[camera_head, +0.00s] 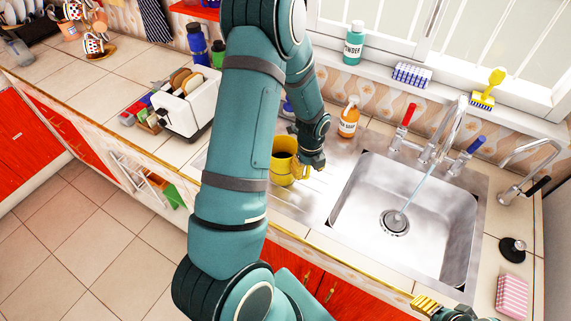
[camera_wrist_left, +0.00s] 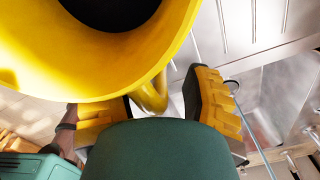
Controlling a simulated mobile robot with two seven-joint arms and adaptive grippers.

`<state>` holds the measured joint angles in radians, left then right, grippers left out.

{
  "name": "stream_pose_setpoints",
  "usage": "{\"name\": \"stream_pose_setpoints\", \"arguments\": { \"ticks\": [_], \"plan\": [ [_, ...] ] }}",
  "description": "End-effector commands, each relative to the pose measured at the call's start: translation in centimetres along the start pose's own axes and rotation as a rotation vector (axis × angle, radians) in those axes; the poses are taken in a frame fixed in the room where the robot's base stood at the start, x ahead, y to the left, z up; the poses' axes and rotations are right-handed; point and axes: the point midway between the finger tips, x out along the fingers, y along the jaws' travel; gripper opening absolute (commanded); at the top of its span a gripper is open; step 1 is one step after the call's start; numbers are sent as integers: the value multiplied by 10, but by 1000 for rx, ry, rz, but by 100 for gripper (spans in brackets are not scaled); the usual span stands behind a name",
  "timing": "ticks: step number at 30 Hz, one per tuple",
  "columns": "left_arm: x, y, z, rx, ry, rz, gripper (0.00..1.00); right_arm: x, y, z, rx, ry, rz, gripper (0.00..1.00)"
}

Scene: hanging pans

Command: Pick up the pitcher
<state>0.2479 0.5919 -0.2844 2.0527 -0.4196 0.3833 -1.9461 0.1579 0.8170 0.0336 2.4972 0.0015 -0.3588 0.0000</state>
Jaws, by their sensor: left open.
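The yellow pitcher (camera_head: 284,168) stands upright on the steel drainboard left of the sink, with dark contents or a dark interior. My left arm partly covers its left side. My left gripper (camera_head: 304,166) is at the pitcher's right side, where the handle is. In the left wrist view the pitcher (camera_wrist_left: 105,78) fills the upper left. Its handle (camera_wrist_left: 153,95) lies between the two open fingers of my left gripper (camera_wrist_left: 160,105), with a visible gap to the right finger. Contact with the left finger is unclear. My right gripper (camera_head: 426,303) shows only partly at the bottom edge.
The sink (camera_head: 440,215) with running water is right of the pitcher. An orange soap bottle (camera_head: 348,120) stands behind it. A white toaster (camera_head: 190,107) is on the counter to the left. Taps (camera_head: 440,130) rise behind the sink. A pink sponge (camera_head: 511,297) lies at the lower right.

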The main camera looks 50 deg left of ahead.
Motion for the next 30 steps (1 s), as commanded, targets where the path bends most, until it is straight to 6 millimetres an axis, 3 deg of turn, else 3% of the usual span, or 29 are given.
{"name": "stream_pose_setpoints", "arguments": {
  "ticks": [5, 8, 9, 10, 23, 30],
  "plan": [
    [0, 0, 0, 0, 0, 0, 49, 0, 0, 0, 0, 0, 0, 53],
    [0, 0, 0, 0, 0, 0, 20, 0, 0, 0, 0, 0, 0, 53],
    [0, 0, 0, 0, 0, 0, 6, 0, 0, 0, 0, 0, 0, 53],
    [0, 0, 0, 0, 0, 0, 0, 0, 0, 0, 0, 0, 0, 53],
    [-2, 0, 0, 0, -1, -1, 0, 0, 0, 0, 0, 0, 0, 53],
    [-35, -1, 1, -1, -3, -5, 0, -1, 0, 0, 0, 0, 0, 53]
  ]
}}
